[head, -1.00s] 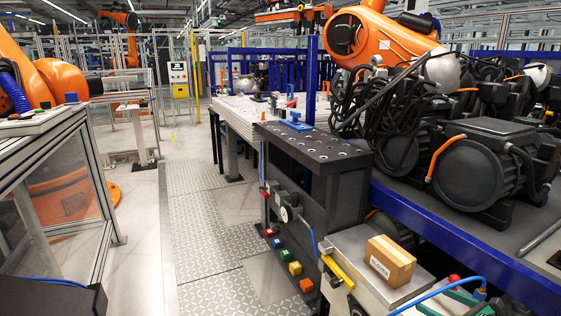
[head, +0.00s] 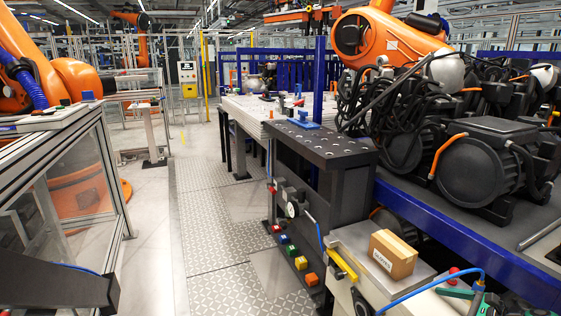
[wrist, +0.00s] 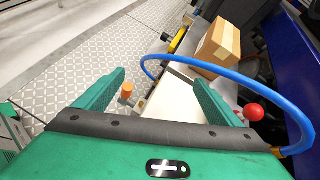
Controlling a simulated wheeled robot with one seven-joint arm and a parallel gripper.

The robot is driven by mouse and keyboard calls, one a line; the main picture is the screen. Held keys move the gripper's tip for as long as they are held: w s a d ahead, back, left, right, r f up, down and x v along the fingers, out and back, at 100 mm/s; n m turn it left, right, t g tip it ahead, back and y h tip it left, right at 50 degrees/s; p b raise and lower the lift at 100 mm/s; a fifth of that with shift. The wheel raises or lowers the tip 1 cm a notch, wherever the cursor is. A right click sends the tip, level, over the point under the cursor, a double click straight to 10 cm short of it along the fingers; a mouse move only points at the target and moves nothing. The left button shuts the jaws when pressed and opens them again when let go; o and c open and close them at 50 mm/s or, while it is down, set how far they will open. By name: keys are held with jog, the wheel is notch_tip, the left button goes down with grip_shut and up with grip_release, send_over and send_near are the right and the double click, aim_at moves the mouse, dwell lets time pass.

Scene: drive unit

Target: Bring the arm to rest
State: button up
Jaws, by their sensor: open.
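My gripper (wrist: 158,88) is open and empty in the wrist view, with one green finger at left and one at right. Part of its green body also shows at the lower right of the head view (head: 462,294); its fingertips are hard to make out there. A cardboard box (head: 393,255) lies on the light metal-topped stand in front of the dark bench. In the wrist view the box (wrist: 218,46) is beyond the right finger, apart from it. A blue hose (wrist: 212,63) arches across in front of the fingers.
A red knob (wrist: 253,112) is just right of the right finger. Coloured buttons (head: 290,250) line the bench's lower side. Black machinery (head: 480,165) fills the blue-edged table at right. A framed guard (head: 70,190) stands at left. The patterned floor aisle (head: 210,215) is clear.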

jog(key=s+a+r+n+g+h, duration=0.2)
jog(key=s+a+r+n+g, duration=0.1)
jog(key=s+r+n, duration=0.3)
jog(key=s+a+r+n+g+h, duration=0.2)
jog(key=s+a+r+n+g, duration=0.1)
jog(key=s+r+n, duration=0.4)
jog(key=s+a+r+n+g+h, duration=0.2)
jog(key=s+r+n, duration=0.5)
jog(key=s+r, duration=0.4)
jog(key=shift+s+a+r+g, duration=0.35)
jog(key=shift+s+a+g, duration=0.15)
jog(key=shift+s+g, duration=0.45)
jog(key=shift+w, duration=0.1)
